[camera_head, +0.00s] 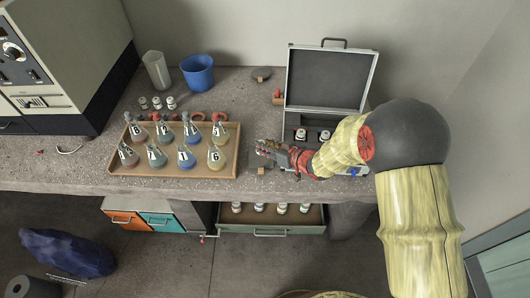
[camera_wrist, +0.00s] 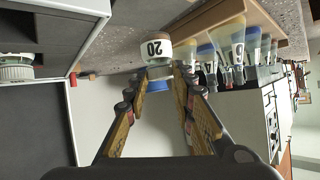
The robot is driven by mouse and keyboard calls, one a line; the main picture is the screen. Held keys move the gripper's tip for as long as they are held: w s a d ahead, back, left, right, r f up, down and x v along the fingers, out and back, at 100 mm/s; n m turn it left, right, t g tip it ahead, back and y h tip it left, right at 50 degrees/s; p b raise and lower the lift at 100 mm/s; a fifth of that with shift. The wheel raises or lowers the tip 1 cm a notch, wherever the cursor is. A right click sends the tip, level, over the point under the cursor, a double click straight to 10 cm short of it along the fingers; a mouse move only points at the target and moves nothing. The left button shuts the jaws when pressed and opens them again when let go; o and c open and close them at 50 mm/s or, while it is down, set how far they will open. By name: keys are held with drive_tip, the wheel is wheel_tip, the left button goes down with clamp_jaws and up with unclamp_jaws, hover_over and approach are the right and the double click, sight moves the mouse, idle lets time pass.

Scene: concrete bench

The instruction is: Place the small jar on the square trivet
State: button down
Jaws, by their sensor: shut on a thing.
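My gripper (camera_head: 262,148) is over the bench between the flask tray and the open case. In the wrist view my gripper (camera_wrist: 163,86) has its fingers on either side of a small jar (camera_wrist: 157,52). The wrist picture is upside down, so the jar looks about upright in the room. A small brown piece (camera_head: 261,171) lies below the gripper at the bench's front edge. It is too small to tell whether it is the square trivet.
A wooden tray (camera_head: 118,168) of numbered flasks stands left of my gripper. An open case (camera_head: 328,78) with small jars inside stands right. A blue cup (camera_head: 198,74) and a dark round piece (camera_head: 261,73) are at the back. An open drawer (camera_head: 270,229) is below the bench.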

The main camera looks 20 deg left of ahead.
drive_tip(key=shift+w+a+f, duration=0.2)
drive_tip(key=shift+a+f, duration=0.05)
drive_tip(key=shift+f, duration=0.15)
wheel_tip(320, 180, down, 3)
drive_tip(key=shift+f+b, duration=0.1)
drive_tip(key=shift+b, duration=1.1)
drive_tip(key=c, duration=1.5)
unclamp_jaws()
